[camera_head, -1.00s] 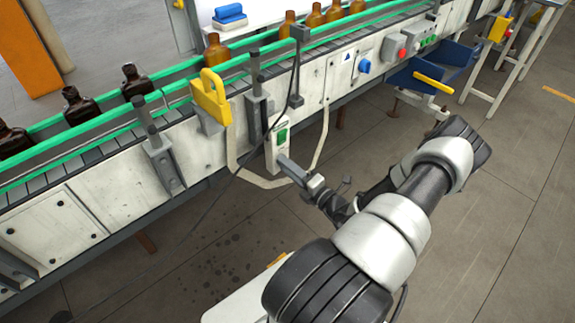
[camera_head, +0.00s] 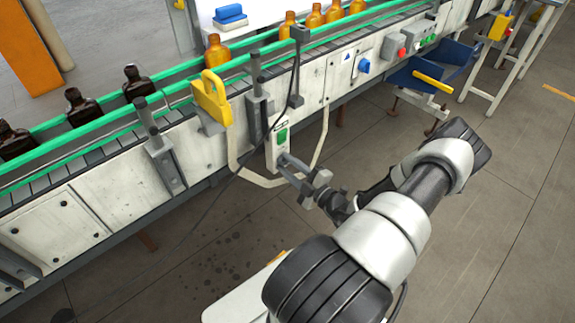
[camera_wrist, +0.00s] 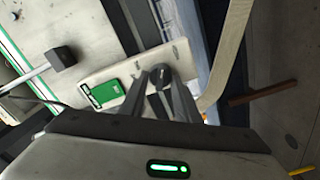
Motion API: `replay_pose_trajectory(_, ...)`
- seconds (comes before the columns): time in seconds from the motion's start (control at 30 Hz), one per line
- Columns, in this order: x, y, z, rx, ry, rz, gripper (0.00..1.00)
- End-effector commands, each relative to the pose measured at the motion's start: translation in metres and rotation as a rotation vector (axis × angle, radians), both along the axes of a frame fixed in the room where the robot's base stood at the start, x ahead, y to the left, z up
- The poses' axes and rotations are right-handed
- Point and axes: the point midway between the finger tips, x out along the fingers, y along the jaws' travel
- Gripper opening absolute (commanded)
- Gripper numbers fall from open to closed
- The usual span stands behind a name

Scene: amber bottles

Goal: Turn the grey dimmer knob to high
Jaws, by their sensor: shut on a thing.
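The grey dimmer knob (camera_wrist: 160,76) sits on a white control box (camera_wrist: 128,72) with a green panel (camera_wrist: 103,93). The box (camera_head: 271,152) also shows on the conveyor's near side in the head view, with its green panel (camera_head: 282,136). My gripper (camera_wrist: 163,88) is shut on the knob, with one finger on each side of it. In the head view my gripper (camera_head: 284,160) reaches the lower part of the box and hides the knob. The knob's pointer and scale cannot be read.
Amber bottles (camera_head: 216,49) stand on the conveyor, brighter at right and dark at left (camera_head: 81,107). A yellow bracket (camera_head: 210,97), a pale looped strap (camera_head: 268,184) and a dark cable (camera_head: 294,78) are near the box.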

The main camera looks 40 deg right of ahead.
Motion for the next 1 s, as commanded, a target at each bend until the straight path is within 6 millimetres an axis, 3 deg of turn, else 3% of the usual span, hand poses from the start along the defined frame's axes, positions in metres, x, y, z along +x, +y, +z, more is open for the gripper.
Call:
replay_pose_trajectory(0.57,-0.0004,-0.0002,-0.0003,0.03,0.003,-0.001,0.07)
replay_pose_trajectory(0.6,-0.0004,-0.0002,-0.0003,0.03,0.003,-0.001,0.36)
replay_pose_trajectory(0.67,-0.0003,-0.0002,-0.0003,0.03,0.003,-0.001,0.46)
replay_pose_trajectory(1.0,-0.0023,-0.0004,0.0,0.028,0.003,-0.001,0.46)
